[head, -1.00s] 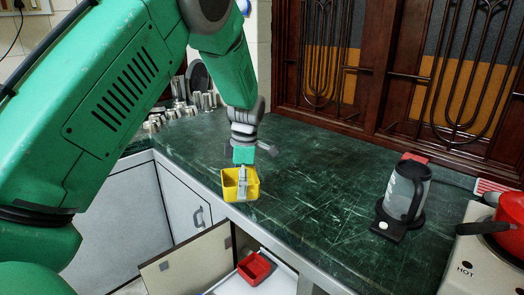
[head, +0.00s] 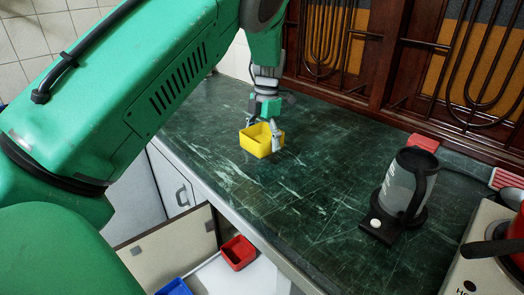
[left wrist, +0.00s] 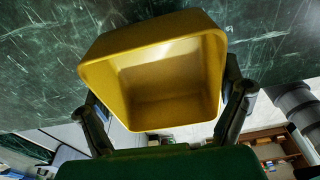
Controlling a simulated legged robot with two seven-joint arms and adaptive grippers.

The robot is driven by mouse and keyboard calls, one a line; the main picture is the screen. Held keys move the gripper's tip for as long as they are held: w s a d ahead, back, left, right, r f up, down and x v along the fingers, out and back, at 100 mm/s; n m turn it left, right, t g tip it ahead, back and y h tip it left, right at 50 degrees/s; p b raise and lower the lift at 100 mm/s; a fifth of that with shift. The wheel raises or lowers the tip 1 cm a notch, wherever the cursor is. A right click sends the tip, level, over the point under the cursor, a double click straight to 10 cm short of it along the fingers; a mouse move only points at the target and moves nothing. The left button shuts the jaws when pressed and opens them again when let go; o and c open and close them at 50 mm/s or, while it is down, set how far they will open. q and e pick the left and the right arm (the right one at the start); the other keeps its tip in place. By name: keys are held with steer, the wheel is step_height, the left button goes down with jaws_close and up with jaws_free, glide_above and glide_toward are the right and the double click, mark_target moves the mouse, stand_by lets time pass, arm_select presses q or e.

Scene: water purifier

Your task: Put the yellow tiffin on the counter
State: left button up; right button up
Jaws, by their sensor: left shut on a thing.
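The yellow tiffin (head: 257,143) is an open square box, held over the dark green counter (head: 300,190) near its left front part. In the left wrist view the tiffin (left wrist: 155,75) is empty, with its opening facing the camera. My left gripper (head: 264,135) is shut on the tiffin, its fingers on two opposite sides in the left wrist view (left wrist: 165,112). I cannot tell whether the tiffin's base touches the counter. My right gripper is not in view.
A kettle (head: 408,185) on a black base stands on the counter at right, beside a stove (head: 478,262). The counter between tiffin and kettle is clear.

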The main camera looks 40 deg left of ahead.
mark_target(262, 162)
arm_select(q)
step_height(262, 162, down, 5)
steer(key=shift+d+r+b, duration=0.15)
steer(key=shift+b, duration=0.25)
steer(key=o, duration=1)
steer(key=r, duration=0.4)
steer(key=w+r+p, duration=0.1)
steer(key=r, duration=0.3)
steer(key=r+p, duration=0.1)
steer(key=r, duration=0.3)
steer(key=shift+w, duration=0.2)
